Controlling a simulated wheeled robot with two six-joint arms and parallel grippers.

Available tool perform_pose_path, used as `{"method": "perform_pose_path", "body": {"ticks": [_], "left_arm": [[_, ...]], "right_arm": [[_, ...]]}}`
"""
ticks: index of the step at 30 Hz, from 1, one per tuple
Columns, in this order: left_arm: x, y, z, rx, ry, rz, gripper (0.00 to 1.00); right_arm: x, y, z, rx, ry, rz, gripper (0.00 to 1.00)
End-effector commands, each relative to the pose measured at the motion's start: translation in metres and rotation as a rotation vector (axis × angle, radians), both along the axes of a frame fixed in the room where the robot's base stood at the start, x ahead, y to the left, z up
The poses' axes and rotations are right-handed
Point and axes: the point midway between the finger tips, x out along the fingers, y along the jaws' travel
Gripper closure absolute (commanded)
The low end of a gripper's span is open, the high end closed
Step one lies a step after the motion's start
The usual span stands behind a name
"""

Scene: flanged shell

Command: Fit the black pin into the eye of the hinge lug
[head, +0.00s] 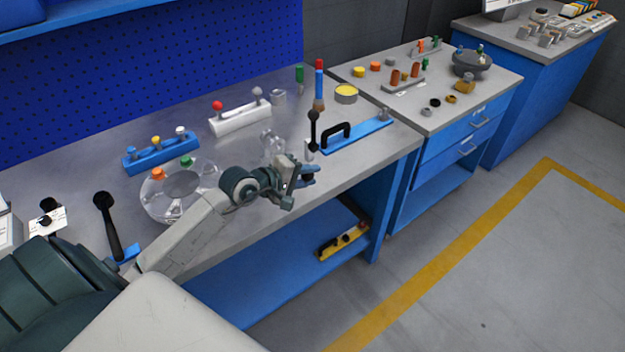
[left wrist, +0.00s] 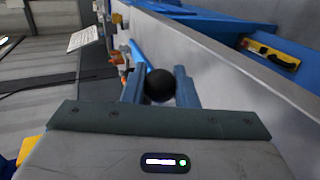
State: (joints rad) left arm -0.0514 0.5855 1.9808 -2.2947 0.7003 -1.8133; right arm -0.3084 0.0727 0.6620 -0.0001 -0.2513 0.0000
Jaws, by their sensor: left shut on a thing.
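My left gripper (head: 308,176) is over the front edge of the workbench, with its blue fingers pointing right in the head view. In the left wrist view the left gripper (left wrist: 160,88) is shut on the black pin (left wrist: 160,86), whose round black end shows between the two blue fingers. The rest of the pin is hidden, and I cannot make the held pin out in the head view. I cannot tell for certain which part is the hinge lug. A clear part (head: 272,143) stands just behind the gripper. My right gripper is not in view.
A clear flanged shell (head: 150,203) stands left of the gripper. A yellow level (head: 343,241) lies on the lower shelf.

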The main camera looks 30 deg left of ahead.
Motion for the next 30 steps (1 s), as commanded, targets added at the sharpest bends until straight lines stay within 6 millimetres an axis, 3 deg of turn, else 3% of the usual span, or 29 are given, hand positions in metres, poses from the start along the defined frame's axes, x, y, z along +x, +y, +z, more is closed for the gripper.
{"method": "perform_pose_path", "body": {"ticks": [12, 30], "left_arm": [[0.012, 0.03, 0.0, 0.001, -0.001, 0.001, 0.99], [0.013, 0.032, 0.001, 0.0, -0.001, 0.0, 0.99]], "right_arm": [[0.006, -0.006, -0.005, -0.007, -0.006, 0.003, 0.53], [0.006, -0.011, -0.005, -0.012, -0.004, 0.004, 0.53]]}}
